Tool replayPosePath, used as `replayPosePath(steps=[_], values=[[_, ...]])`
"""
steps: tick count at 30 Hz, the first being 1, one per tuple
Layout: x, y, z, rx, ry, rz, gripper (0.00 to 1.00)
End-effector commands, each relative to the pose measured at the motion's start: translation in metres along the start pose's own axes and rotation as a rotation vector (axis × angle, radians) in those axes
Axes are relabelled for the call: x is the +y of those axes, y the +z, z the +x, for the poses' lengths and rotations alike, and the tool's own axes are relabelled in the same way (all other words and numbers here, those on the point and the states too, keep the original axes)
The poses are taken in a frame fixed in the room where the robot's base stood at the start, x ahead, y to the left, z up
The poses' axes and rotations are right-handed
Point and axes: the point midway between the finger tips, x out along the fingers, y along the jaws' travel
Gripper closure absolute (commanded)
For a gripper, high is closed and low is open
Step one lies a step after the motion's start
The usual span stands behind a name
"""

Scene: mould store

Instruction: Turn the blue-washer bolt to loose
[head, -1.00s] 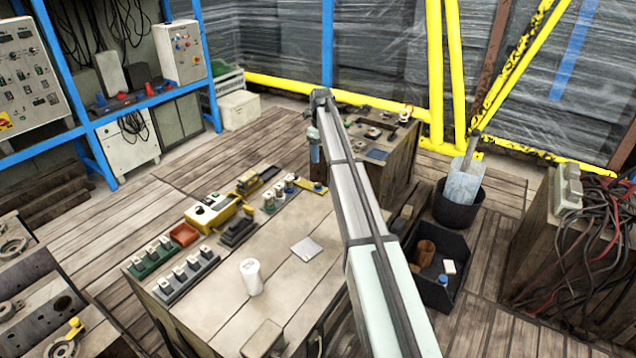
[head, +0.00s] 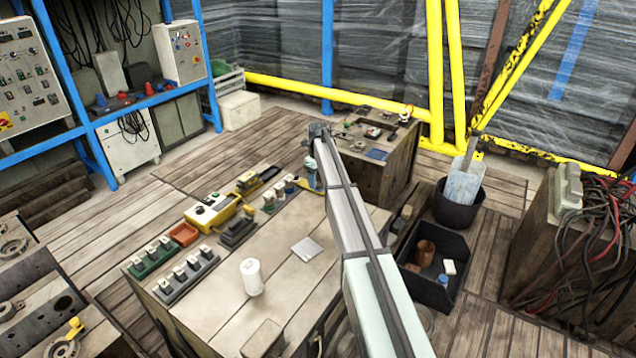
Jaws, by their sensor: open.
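A row of small upright bolt-like pieces stands at the far right edge of the wooden workbench (head: 225,290). One piece with a blue base (head: 289,187) appears to be the blue-washer bolt, though it is too small to tell whether it is tight or loose. A green-based piece (head: 268,204) stands to its left. My gripper (head: 311,183) points down just right of the blue-based piece, over the yellow end of the row. It is open and appears empty. My arm hides part of the bench behind it, and the fingertips are small and partly hidden.
A dark bin (head: 433,265) stands on the floor to the right. The bench's middle is mostly clear.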

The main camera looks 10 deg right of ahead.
Motion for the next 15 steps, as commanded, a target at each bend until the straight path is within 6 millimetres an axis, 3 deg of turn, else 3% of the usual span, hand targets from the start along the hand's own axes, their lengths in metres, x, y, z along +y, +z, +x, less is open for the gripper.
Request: replayPosePath(steps=[6,15], values=[[0.0,0.0,0.0122,0.0,0.0,0.0,0.45],[0.0,0.0,0.0129,0.0,0.0,0.0,0.46]])
